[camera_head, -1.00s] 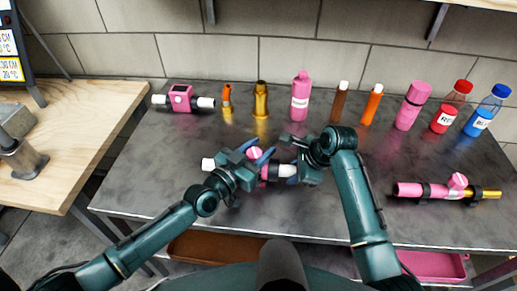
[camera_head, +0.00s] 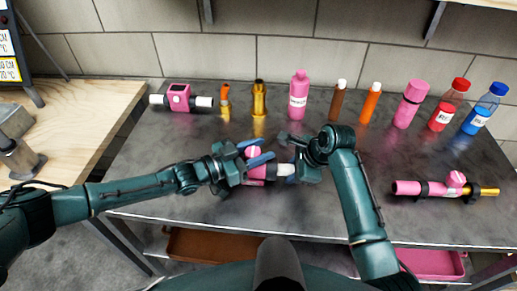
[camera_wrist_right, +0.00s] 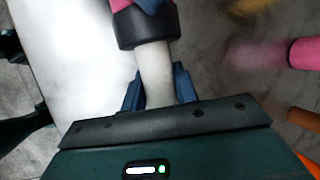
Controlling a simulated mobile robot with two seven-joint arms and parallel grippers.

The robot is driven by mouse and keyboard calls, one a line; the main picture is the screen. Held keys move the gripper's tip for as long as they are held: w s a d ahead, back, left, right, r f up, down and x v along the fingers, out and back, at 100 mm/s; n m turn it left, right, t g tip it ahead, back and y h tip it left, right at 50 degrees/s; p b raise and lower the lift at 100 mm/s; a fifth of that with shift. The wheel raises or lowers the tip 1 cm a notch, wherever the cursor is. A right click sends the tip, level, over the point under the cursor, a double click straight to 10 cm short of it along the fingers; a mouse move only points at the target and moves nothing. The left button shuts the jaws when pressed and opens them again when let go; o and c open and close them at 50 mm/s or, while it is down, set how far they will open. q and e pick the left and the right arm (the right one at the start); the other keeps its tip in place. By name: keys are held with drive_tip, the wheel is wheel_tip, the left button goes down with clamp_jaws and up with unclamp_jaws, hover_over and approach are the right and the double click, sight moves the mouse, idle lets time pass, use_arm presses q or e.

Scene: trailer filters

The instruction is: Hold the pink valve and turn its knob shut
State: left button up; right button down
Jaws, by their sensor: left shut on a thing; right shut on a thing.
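The pink valve (camera_head: 257,172) lies across the middle of the grey table, with a white pipe end (camera_head: 284,170) on its right. Its round pink knob (camera_head: 253,151) stands up on top. My left gripper (camera_head: 260,154) has its blue fingers on either side of the knob and is shut on it. The left gripper hides the valve's left end. My right gripper (camera_head: 293,171) is shut on the white right end. In the right wrist view, this white pipe (camera_wrist_right: 155,75) sits between the blue fingers, below a black collar (camera_wrist_right: 146,26).
A pink flow meter (camera_head: 179,98), a pink bottle (camera_head: 299,94) and several other bottles stand along the back. Another pink valve assembly (camera_head: 425,188) lies at the right. The wooden bench (camera_head: 75,115) is at the left. Bare table lies in front of the valve.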

use_arm(q)
drive_tip(key=shift+d+r, duration=0.1)
use_arm(e)
drive_tip(key=shift+a, duration=0.15)
use_arm(q)
drive_tip(key=o, duration=1)
drive_tip(key=shift+a, duration=0.2)
drive_tip(key=v, duration=1.2)
drive_tip(key=shift+d, duration=0.1)
use_arm(e)
drive_tip(key=c, duration=1)
unclamp_jaws()
drive_tip(key=shift+d+r, duration=0.1)
drive_tip(key=shift+d, duration=0.1)
